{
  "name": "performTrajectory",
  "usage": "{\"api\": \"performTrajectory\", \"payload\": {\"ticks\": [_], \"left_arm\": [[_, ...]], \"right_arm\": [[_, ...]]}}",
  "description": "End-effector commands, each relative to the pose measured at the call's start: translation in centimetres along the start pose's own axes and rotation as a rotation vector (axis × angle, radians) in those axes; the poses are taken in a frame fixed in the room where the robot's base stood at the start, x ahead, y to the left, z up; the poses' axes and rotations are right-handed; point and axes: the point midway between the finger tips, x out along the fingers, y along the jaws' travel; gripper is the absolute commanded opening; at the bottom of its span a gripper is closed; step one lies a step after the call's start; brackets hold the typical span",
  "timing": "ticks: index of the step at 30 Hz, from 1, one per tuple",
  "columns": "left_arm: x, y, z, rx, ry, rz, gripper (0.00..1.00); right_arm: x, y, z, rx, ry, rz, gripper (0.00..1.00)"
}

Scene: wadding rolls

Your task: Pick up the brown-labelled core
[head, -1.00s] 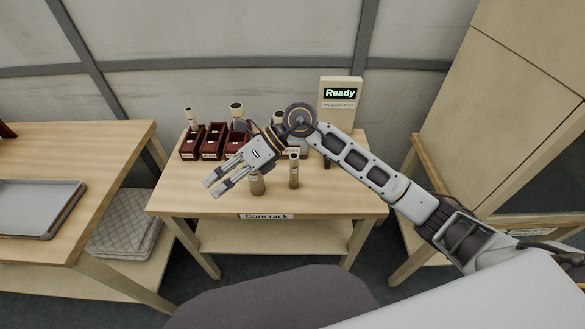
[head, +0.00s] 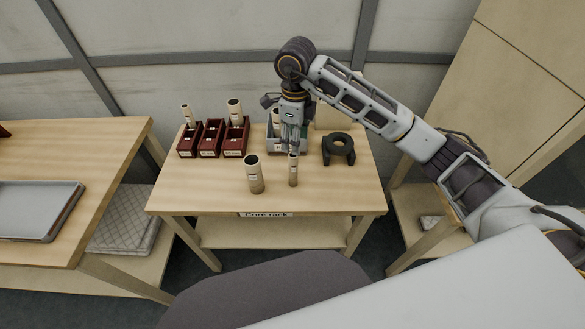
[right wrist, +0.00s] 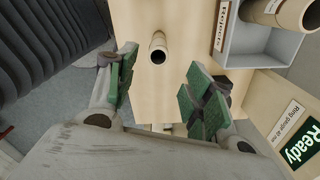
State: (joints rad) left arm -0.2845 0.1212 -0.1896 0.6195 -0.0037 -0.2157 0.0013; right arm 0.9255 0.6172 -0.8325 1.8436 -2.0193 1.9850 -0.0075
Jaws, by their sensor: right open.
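Two cores stand upright at the front of the core rack table: a wider one (head: 255,175) and a slim one (head: 293,172). Both are pale with labels whose colours I cannot make out, so I cannot tell which is brown-labelled. My right gripper (head: 291,150) points down, just above and behind the slim core. In the right wrist view its open jaws (right wrist: 158,78) are empty, and a pale core (right wrist: 158,42) stands beyond them, roughly between the fingertips. My left gripper is not in view.
Three dark red bins (head: 210,140) stand at the back left, some holding upright cores. A black ring gauge (head: 338,148) stands right. The Ready sign (right wrist: 303,145) is behind. The table's front left is clear.

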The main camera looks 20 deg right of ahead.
Motion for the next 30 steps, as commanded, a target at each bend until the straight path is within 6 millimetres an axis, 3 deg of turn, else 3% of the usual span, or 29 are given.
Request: {"api": "performTrajectory", "payload": {"ticks": [14,30], "left_arm": [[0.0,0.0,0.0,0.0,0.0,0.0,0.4],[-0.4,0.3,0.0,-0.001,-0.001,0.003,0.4]], "right_arm": [[0.6,0.0,0.0,0.0,0.0,0.001,0.51],[6.6,0.1,0.0,0.001,0.002,0.003,0.51]]}}
